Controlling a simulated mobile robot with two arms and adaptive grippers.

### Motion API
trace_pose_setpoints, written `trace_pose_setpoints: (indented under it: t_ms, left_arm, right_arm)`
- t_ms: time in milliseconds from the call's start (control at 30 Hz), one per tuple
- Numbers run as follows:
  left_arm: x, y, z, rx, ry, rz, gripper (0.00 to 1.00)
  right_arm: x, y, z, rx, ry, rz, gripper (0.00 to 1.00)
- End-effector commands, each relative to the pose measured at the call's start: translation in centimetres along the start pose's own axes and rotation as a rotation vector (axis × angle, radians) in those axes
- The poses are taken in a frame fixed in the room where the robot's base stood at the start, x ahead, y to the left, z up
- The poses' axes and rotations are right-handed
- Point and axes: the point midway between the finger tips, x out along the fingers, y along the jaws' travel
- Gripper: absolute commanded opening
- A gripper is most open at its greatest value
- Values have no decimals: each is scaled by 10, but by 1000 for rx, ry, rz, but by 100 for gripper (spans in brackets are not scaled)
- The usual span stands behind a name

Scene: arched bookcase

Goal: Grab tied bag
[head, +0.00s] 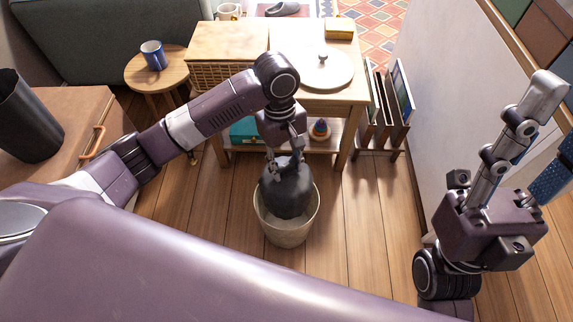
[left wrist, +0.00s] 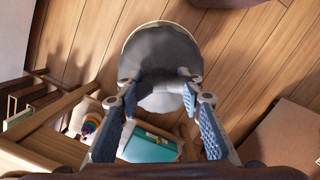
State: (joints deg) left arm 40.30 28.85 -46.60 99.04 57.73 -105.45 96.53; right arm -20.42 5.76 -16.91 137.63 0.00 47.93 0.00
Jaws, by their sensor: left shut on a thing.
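The tied bag (head: 287,190) is dark grey and rounded. It sits partly inside a pale round bin (head: 287,238), with its top above the rim. My left gripper (head: 286,157) comes down from above and is shut on the top of the bag. In the left wrist view the bag (left wrist: 163,50) lies beyond the finger ends, and the bin's rim shows around it. The gripped knot is hard to make out. My right gripper (head: 548,135) is raised at the right, away from the bag, with its fingers apart and empty.
A wooden table (head: 310,98) with a basket and a round lid stands just behind the bin. A round stool (head: 178,65) with a blue mug (head: 153,55) is at the back left. A magazine rack (head: 383,120) stands right of the table. Floor beside the bin is clear.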

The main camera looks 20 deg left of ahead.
Motion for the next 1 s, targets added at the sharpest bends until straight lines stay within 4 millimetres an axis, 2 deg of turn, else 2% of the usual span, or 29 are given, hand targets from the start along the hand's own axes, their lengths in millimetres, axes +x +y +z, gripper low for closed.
trace_pose_setpoints:
  t_ms: [33,600,1000]
  left_arm:
    - [-9,1,1,1,0,3,0]
    - [-50,1,7,1,0,3,0]
    - [-58,1,8,1,0,2,0]
  right_arm:
    - [7,0,-2,0,0,0,40]
    - [48,-1,-13,0,1,0,40]
    - [56,-1,-16,0,1,0,40]
